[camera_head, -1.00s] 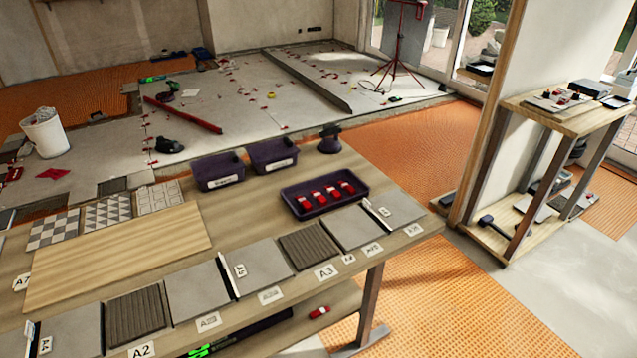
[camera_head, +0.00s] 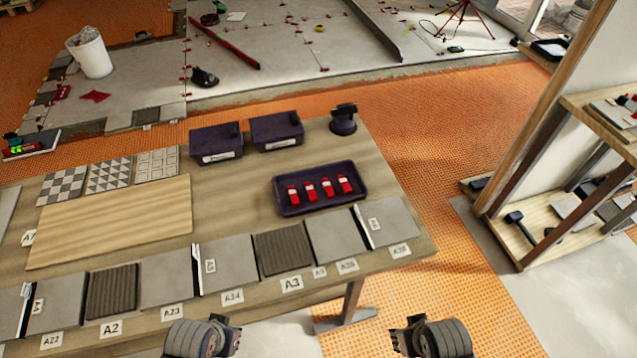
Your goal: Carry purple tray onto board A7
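The purple tray (camera_head: 325,206) lies flat on the wooden table, right of its middle, with several red-and-white pieces (camera_head: 327,188) in it. Board A7 (camera_head: 110,220) is the broad, pale wooden board on the left of the table. A label reading A7 (camera_head: 28,238) stands at its left edge. My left gripper (camera_head: 230,336) and my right gripper (camera_head: 398,340) are at the bottom of the view, in front of the table's near edge. Both are apart from the tray and board. Their fingers are too small and foreshortened to read as open or shut.
A row of grey tiles (camera_head: 230,265) with labels lines the near edge. Patterned tiles (camera_head: 110,177) lie behind the board. Two purple bins (camera_head: 217,146) and a dark purple tool (camera_head: 343,122) stand at the back. Bare tabletop (camera_head: 235,205) separates board and tray. A wooden shelf (camera_head: 540,240) stands right.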

